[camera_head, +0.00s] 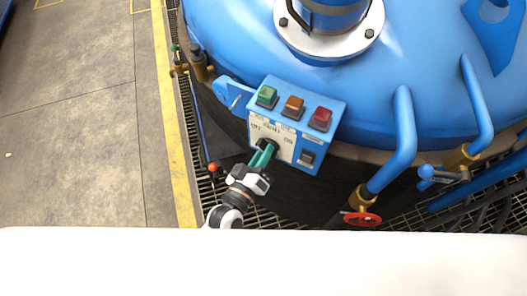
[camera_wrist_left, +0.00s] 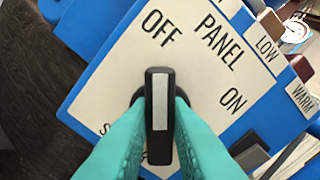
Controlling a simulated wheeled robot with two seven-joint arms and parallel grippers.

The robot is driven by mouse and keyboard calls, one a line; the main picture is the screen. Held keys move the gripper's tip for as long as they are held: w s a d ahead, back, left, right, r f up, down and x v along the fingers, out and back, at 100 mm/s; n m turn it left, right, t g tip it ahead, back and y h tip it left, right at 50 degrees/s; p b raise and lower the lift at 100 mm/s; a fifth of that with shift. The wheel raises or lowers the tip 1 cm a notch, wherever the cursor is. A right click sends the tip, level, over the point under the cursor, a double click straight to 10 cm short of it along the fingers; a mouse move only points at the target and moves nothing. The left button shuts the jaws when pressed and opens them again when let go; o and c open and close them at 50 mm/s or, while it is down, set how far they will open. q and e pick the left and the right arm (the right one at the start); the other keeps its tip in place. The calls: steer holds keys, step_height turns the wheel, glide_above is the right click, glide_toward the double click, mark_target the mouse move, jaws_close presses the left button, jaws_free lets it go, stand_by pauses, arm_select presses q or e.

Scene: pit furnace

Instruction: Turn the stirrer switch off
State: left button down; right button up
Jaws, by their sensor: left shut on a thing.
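The blue control box (camera_head: 323,150) stands against the blue vessel, with a white label plate (camera_head: 284,151) on its front. A black switch knob (camera_wrist_left: 160,110) with a pale stripe sits on the plate in the left wrist view. "OFF" is printed above the knob, "PANEL" to the upper right and "ON" to the right. The knob's bar stands upright in that view, its top end towards the "OFF" side. My left gripper (camera_head: 266,151) has its teal fingers shut on the knob, one each side. Its fingers hide the lower plate and most of the lettering there. My right gripper is not in view.
Green (camera_head: 267,96), orange (camera_head: 293,107) and red (camera_head: 320,119) buttons sit on the box top, with a dark rocker switch (camera_head: 306,158) at lower right. Blue pipes (camera_head: 401,145) and a red valve wheel (camera_head: 362,219) lie right. Clear floor (camera_head: 80,120) lies left.

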arm_select(q)
steer(key=shift+n, duration=0.4)
steer(key=c, duration=1.4)
jaws_free()
steer(key=shift+o, duration=0.2)
steer(key=shift+s, duration=0.1)
steer(key=b+v, duration=0.2)
steer(key=v, duration=0.9)
steer(key=shift+s+a, duration=0.25)
steer(key=shift+s, duration=0.1)
